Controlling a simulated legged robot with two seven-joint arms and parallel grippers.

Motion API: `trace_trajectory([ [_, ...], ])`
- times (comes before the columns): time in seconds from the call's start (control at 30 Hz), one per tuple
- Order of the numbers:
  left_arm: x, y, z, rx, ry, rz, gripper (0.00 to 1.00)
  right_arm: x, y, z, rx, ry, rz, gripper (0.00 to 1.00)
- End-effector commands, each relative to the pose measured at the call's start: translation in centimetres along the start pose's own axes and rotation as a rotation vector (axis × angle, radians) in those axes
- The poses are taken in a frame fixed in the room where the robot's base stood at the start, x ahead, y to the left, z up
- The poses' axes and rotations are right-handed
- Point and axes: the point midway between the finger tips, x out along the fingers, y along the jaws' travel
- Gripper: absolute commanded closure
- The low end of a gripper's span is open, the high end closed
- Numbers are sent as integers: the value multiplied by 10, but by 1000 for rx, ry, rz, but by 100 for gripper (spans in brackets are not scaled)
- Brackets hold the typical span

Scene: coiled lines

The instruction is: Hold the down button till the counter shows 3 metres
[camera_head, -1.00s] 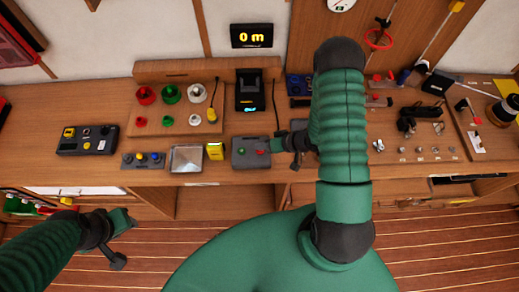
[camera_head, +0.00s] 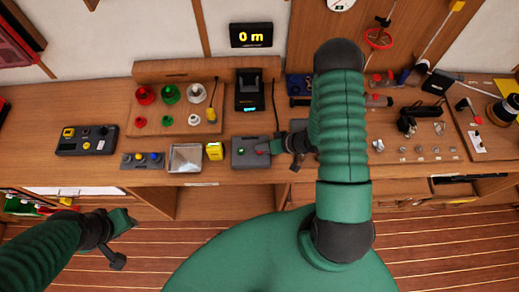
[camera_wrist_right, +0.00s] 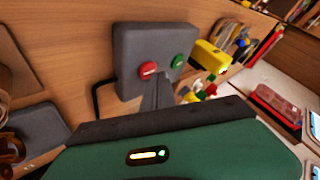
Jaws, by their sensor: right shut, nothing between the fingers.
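The counter (camera_head: 251,36) on the wall reads 0 m in yellow. A grey button box (camera_head: 240,160) on the bench has a green button (camera_head: 241,152) and a red button (camera_head: 262,151); it also shows in the right wrist view (camera_wrist_right: 130,42). Which one is the down button I cannot read. My right gripper (camera_head: 275,147) is shut and empty, its tip at the red button. In the right wrist view the fingers (camera_wrist_right: 160,92) point at the box just below the red button (camera_wrist_right: 148,69); contact is unclear. My left gripper (camera_head: 125,222) hangs away from the bench.
A yellow block (camera_head: 214,151) and a metal tray (camera_head: 186,158) stand left of the box. A dark device (camera_head: 249,92) with a blue light stands behind it. Tools and small parts crowd the bench on the right. A grey and black control panel (camera_head: 87,141) is at the left.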

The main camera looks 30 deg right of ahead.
Motion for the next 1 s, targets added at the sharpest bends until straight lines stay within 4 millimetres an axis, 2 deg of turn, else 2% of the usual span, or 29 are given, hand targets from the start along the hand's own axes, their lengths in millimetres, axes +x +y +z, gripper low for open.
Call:
trace_trajectory([
  [1.0,5,0,1,0,0,0,64,6,5,4,0,0,0,100],
])
